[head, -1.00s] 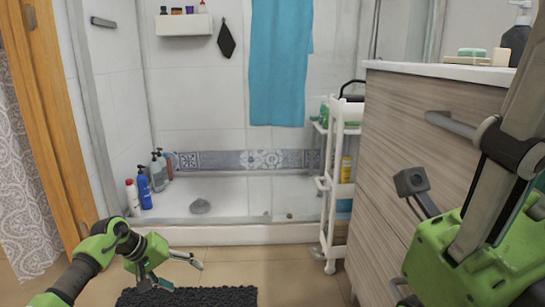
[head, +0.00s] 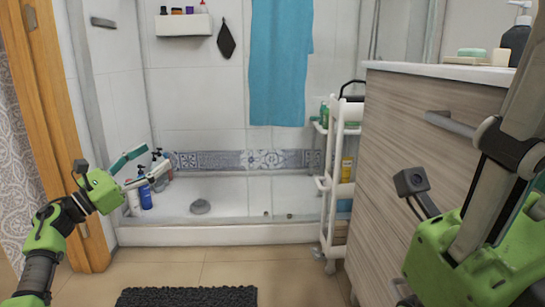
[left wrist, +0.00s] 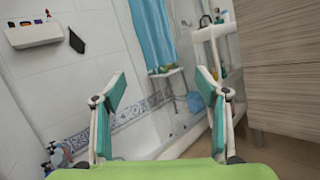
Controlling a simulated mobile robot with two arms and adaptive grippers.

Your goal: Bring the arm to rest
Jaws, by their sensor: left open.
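My left gripper (head: 156,158) is raised at the left of the head view, its two fingers spread apart and pointing right toward the shower. In the left wrist view the same gripper (left wrist: 160,88) has its teal-padded fingers wide apart with nothing between them. In the head view the fingers overlap the bottles in the shower corner; I cannot tell the gap in depth. My right arm's green housing (head: 460,255) stands at the lower right in front of the drawer cabinet. Its fingers cannot be made out.
A white cart (head: 328,190) with bottles stands beside the wooden drawer cabinet (head: 400,125). Several bottles (head: 146,195) stand in the shower corner. A blue towel (head: 280,65) hangs behind. A dark mat (head: 187,297) lies on the floor. The middle floor is open.

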